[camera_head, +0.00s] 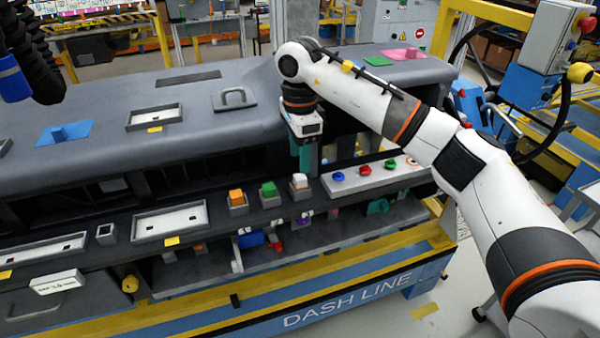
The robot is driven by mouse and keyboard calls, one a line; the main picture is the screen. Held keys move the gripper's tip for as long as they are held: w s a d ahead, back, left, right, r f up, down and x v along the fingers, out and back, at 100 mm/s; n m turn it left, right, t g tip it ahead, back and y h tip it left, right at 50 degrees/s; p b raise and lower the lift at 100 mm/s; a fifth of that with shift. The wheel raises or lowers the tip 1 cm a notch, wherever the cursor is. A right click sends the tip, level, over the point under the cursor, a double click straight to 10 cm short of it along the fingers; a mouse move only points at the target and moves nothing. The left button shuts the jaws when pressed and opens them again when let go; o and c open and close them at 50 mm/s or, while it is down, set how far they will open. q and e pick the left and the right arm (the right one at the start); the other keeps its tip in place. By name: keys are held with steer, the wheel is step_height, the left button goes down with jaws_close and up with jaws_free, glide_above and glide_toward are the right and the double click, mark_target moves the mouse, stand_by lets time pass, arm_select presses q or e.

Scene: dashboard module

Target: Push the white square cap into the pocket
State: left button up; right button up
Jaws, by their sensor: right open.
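The white square cap (299,180) sits at the mouth of a grey square pocket (301,194) on the dashboard ledge and sticks up above its rim. My right gripper (304,168) points down with teal fingers, just behind and above the cap. Its fingers look apart from the cap, though the exact gap cannot be told. The gripper is open, with nothing seen between its fingers. My left gripper is not in view.
A green cap (268,188) and an orange cap (236,196) stand in similar pockets to the left. A pale strip with blue, red and green knobs (364,170) lies close on the right. The dashboard's upper body (200,110) rises behind.

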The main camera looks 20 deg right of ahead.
mark_target(300, 176)
step_height(300, 176, up, 6)
steer(key=shift+f+b, duration=0.1)
steer(key=shift+b, duration=0.2)
stand_by(0.3)
